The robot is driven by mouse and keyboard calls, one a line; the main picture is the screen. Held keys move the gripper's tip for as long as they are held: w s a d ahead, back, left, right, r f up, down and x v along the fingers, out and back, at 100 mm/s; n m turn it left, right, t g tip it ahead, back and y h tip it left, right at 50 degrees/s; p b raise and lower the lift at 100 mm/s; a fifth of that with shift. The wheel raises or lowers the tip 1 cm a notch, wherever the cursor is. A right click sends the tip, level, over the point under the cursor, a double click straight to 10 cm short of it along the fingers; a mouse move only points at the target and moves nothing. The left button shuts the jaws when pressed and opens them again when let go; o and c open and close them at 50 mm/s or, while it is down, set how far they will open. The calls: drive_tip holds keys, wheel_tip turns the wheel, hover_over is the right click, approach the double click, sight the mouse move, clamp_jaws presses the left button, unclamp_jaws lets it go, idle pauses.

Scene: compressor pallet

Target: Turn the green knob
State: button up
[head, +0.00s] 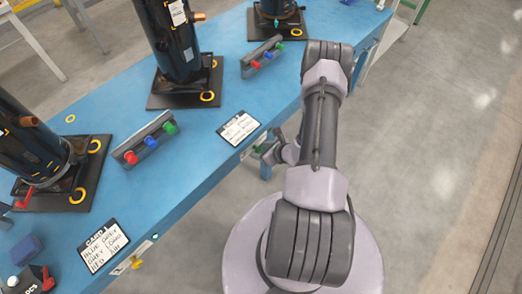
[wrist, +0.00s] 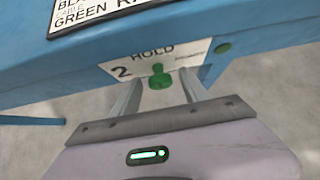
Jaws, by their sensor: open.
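The green knob (wrist: 158,76) shows in the wrist view on a white plate (wrist: 128,62) marked "2" and "HOLD", on the blue table's side. My gripper (wrist: 160,80) is open, with one finger on each side of the knob in the picture. Gaps show between the knob and both fingers; how deep the fingers reach around it, I cannot tell. In the head view my arm hides most of the gripper and the knob cannot be made out clearly.
The blue table (head: 185,160) carries black compressors (head: 175,40), button boxes (head: 145,138) and a card (head: 104,246). Another card (wrist: 95,12) lies above the knob. A small green round piece (wrist: 222,48) sits right of the plate. Open floor (head: 430,130) lies right.

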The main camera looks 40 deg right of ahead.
clamp_jaws()
drive_tip(key=shift+d, duration=0.1)
drive_tip(key=y, duration=0.1)
drive_tip(key=m+y+b, duration=0.1)
drive_tip(key=y+b, duration=0.1)
drive_tip(key=shift+d+f+m+y, duration=0.25)
drive_tip(key=shift+d+m+y, duration=0.05)
drive_tip(key=shift+m, duration=0.1)
drive_tip(key=y+b, duration=0.1)
drive_tip(key=m+y+b, duration=0.2)
drive_tip(key=y+b, duration=0.1)
drive_tip(key=shift+d+f, duration=0.2)
drive_tip(key=shift+f, duration=0.05)
drive_tip(key=m+t+y, duration=0.1)
drive_tip(key=m+y, duration=0.2)
drive_tip(key=m+t+y, duration=0.1)
drive_tip(key=y, duration=0.1)
drive_tip(key=shift+d+f+m+t, duration=0.15)
drive_tip(key=shift+f+m+t, duration=0.15)
drive_tip(key=shift+m, duration=0.1)
drive_tip(key=shift+y, duration=0.3)
